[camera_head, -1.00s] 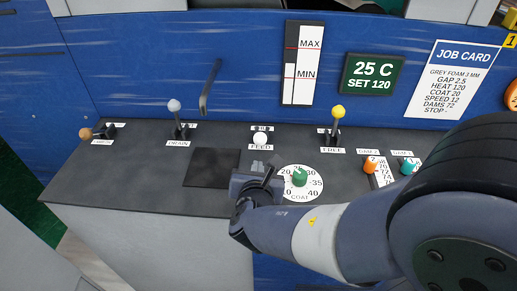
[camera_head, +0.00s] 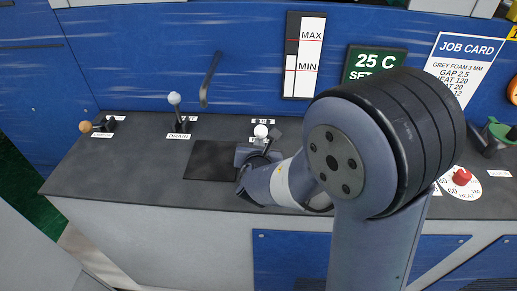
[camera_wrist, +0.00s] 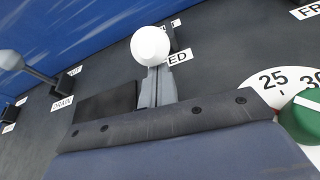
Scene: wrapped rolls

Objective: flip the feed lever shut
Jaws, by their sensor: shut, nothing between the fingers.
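The feed lever has a white ball knob (camera_head: 261,131) and stands on the dark console top, its FEED label beside it. In the wrist view the white knob (camera_wrist: 150,45) sits just beyond my fingertips, partly covering the label, and its stem is hidden behind my fingers. My gripper (camera_head: 263,147) is at the near side of the lever. In the wrist view the gripper's fingers (camera_wrist: 157,86) are together and empty, pointing at the knob. I cannot tell whether they touch the lever.
The drain lever (camera_head: 176,108) with a pale ball stands left, and an orange-ended lever (camera_head: 87,126) farther left. A dark square plate (camera_head: 209,160) lies left of my gripper. The green dial (camera_wrist: 305,118) is close on the right. My arm covers the console's right middle.

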